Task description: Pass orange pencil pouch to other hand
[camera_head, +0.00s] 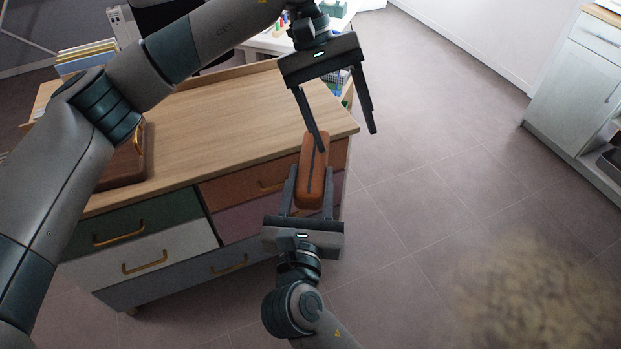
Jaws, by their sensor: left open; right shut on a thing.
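The orange pencil pouch (313,172) is a long rounded block with a dark zip strip along its top. My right gripper (309,195) is shut on its lower end, a finger on each side, and holds it in front of the dresser's right end. My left gripper (349,142) is above it and open. Its left fingertip is close to the pouch's upper end; I cannot tell whether they touch. Its right finger is out to the right, clear of the pouch.
The wooden-topped dresser (247,112) has coloured drawers. A brown tray with a gold handle (126,163) lies on its left side, partly behind my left arm. A white cabinet (585,85) stands at the far right. Open floor (450,170) lies between them.

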